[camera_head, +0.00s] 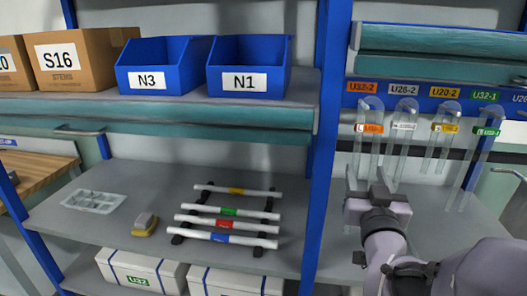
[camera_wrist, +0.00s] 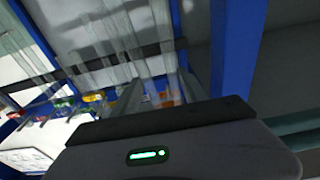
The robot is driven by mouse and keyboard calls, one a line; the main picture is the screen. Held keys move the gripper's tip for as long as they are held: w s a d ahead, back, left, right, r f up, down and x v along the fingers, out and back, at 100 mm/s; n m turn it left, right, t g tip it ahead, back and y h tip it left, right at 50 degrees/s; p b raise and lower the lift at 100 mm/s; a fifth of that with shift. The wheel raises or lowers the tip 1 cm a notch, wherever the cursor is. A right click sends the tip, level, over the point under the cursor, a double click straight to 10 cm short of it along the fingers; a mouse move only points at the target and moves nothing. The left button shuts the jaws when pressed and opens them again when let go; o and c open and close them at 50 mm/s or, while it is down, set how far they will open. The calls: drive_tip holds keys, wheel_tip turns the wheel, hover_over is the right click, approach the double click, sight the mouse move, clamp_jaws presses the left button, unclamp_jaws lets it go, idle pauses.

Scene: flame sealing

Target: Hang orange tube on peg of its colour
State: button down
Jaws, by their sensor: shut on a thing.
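The orange tube (camera_head: 369,128) is a clear U-shaped tube with an orange tag. It is upright with its bend at the top, in front of the rail under the orange U32-2 label (camera_head: 362,87). My gripper (camera_head: 367,179) is shut on the lower part of its legs. The peg behind the bend is too small to make out, so I cannot tell whether the tube rests on it. In the wrist view the orange tag (camera_wrist: 165,97) shows blurred beyond my fingers.
Tubes with white (camera_head: 403,126), yellow (camera_head: 444,128) and green (camera_head: 487,131) tags hang close on the right. A blue post (camera_head: 322,150) stands left of my gripper. A rack (camera_head: 204,190) with several capped rods and a yellow-grey block (camera_head: 145,224) lie on the left shelf.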

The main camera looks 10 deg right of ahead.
drive_tip(key=w+d+f, duration=0.1)
drive_tip(key=w, duration=0.5)
drive_tip(key=shift+w+d+f, duration=0.15)
drive_tip(key=shift+d+f, duration=0.05)
drive_tip(key=shift+d, duration=0.2)
drive_tip(key=shift+w+d+b, duration=0.1)
drive_tip(key=shift+w+b, duration=0.2)
drive_tip(key=shift+b, duration=0.45)
idle(0.7)
unclamp_jaws()
